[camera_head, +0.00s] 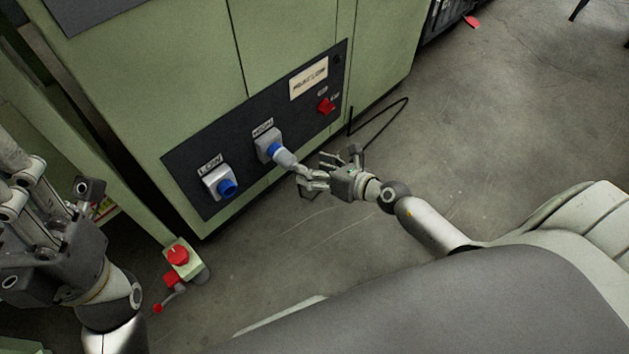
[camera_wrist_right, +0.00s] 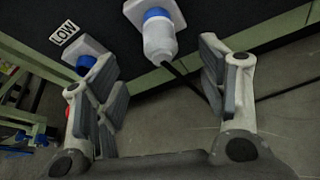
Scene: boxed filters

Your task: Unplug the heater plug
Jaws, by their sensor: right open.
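The heater plug (camera_head: 284,158) is a pale grey plug with a blue ring, seated in the socket marked HIGH (camera_head: 268,141) on the dark panel. Its cable hangs toward the floor. In the right wrist view the plug (camera_wrist_right: 159,40) is ahead, between the lines of the two fingers. My right gripper (camera_head: 311,170) is open in front of the plug's cable end; whether it touches the cable is unclear. It also shows in the right wrist view (camera_wrist_right: 160,78) with its fingers spread and nothing clamped. My left gripper (camera_head: 45,225) is at the far left, away from the plug.
A LOW socket with a blue cap (camera_head: 227,187) is left of the plug. A red switch (camera_head: 326,106) is at the panel's right. A post with a red knob (camera_head: 177,255) stands near the green cabinet (camera_head: 185,85). Grey floor (camera_head: 490,130) is clear at right.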

